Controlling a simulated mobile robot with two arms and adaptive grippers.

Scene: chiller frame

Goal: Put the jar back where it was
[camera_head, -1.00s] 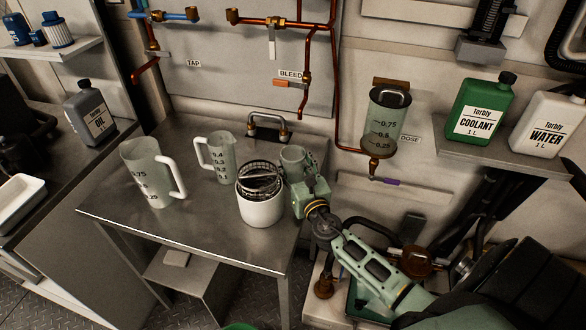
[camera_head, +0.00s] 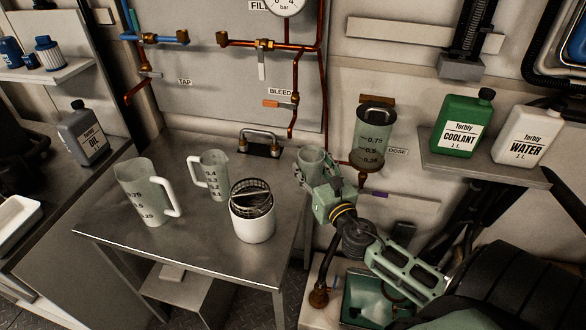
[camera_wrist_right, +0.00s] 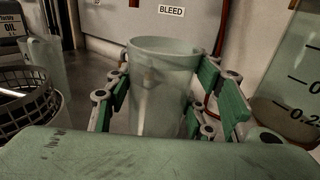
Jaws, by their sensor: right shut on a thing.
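A small translucent grey-green jar (camera_head: 312,161) is upright in my right gripper (camera_head: 328,178), by the right edge of the steel table (camera_head: 190,255). In the right wrist view, the fingers (camera_wrist_right: 160,95) close around the sides of the jar (camera_wrist_right: 160,75), and its open rim faces up. I cannot tell how far its base is from the table top. The glass dose vessel (camera_head: 372,140) hangs on the wall just right of the jar; it also shows in the right wrist view (camera_wrist_right: 290,75). My left gripper is out of view.
A white pot with a wire basket (camera_head: 252,222) stands left of the jar. Two measuring jugs, a large one (camera_head: 146,190) and a smaller one (camera_head: 212,178), stand farther left. A shelf on the right holds coolant (camera_head: 462,125) and water (camera_head: 527,136) containers. The table's front is clear.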

